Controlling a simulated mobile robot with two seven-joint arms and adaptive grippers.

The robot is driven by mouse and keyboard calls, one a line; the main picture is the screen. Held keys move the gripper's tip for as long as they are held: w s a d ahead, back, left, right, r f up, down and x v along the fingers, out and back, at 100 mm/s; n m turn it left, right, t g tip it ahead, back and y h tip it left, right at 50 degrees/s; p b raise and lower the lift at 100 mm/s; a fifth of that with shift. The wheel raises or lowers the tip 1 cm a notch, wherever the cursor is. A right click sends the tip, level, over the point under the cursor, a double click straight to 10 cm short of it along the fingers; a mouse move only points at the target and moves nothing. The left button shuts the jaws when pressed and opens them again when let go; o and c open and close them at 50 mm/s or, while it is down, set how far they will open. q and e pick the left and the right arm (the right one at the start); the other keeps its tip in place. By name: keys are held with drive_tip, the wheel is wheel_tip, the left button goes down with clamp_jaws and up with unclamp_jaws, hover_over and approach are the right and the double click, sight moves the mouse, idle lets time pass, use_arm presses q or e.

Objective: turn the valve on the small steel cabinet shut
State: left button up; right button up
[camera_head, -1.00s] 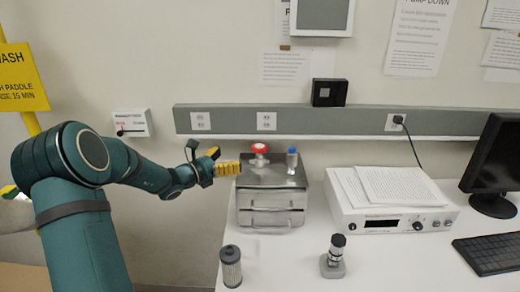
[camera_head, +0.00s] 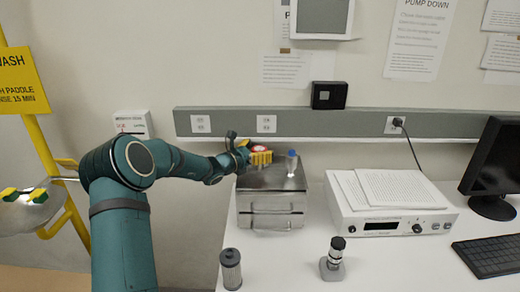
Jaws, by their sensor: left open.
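The small steel cabinet (camera_head: 270,205) stands on the white bench, left of its middle. The valve with a red handle (camera_head: 260,148) is on the left part of its top, now mostly hidden behind my left gripper. My left gripper (camera_head: 260,156), with yellow finger pads, is open at the red handle. I cannot tell whether the pads touch it or are only in front of it. My right gripper is not in view.
A white instrument (camera_head: 385,215) with papers on top stands right of the cabinet. A grey rail (camera_head: 350,121) runs along the wall behind. A monitor (camera_head: 495,165) and keyboard (camera_head: 490,251) are at right.

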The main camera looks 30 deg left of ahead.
use_arm(q)
drive_tip(key=shift+w, duration=0.2)
drive_tip(key=c, duration=1.2)
drive_tip(key=shift+r+m+h+p, duration=0.2)
drive_tip(key=shift+m+h+p, duration=0.2)
drive_tip(key=shift+p, duration=0.35)
drive_tip(key=shift+f+m+g+h+p, duration=0.15)
drive_tip(key=shift+m+g+h+p, duration=0.3)
drive_tip(key=shift+h, duration=0.35)
drive_tip(key=o, duration=1.2)
